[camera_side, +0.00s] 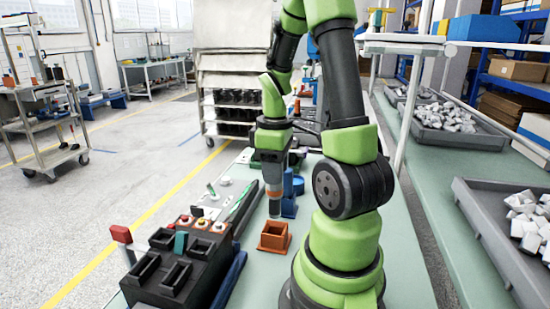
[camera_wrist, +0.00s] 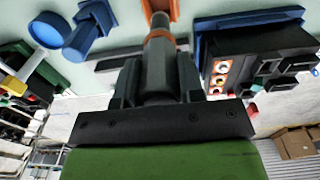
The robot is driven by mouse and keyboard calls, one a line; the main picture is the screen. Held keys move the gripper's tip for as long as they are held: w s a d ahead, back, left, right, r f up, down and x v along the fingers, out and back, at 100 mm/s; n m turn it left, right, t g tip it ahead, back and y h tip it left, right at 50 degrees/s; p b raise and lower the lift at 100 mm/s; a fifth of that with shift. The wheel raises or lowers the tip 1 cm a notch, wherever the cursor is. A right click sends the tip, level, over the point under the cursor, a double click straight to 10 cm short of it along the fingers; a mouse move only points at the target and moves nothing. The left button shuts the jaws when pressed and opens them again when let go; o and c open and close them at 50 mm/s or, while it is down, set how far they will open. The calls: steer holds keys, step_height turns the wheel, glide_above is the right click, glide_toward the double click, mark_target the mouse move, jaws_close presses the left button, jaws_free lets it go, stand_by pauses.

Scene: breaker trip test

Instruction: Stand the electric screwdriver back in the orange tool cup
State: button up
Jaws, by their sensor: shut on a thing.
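The electric screwdriver (camera_wrist: 158,62) is dark grey with an orange ring near its nose. My gripper (camera_wrist: 156,85) is shut on its body in the wrist view. In the side view my gripper (camera_side: 271,170) holds the screwdriver (camera_side: 274,203) roughly upright, nose down, above the bench. The orange tool cup (camera_side: 273,238) is a square, open-topped holder on the bench, just below and in front of the screwdriver's tip. Part of the cup (camera_wrist: 160,8) shows at the top edge of the wrist view, beyond the nose. The tip's exact place over the cup is unclear.
A black test fixture (camera_side: 180,265) with coloured buttons stands left of the cup. A blue stand (camera_side: 290,195) is close behind the screwdriver. Grey bins of white parts (camera_side: 445,120) lie on the right bench.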

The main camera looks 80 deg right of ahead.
mark_target(275, 213)
steer(key=shift+f, duration=1.15)
steer(key=shift+f, duration=2.8)
steer(key=o, duration=1.1)
steer(key=shift+c, duration=0.2)
step_height(275, 213, up, 10)
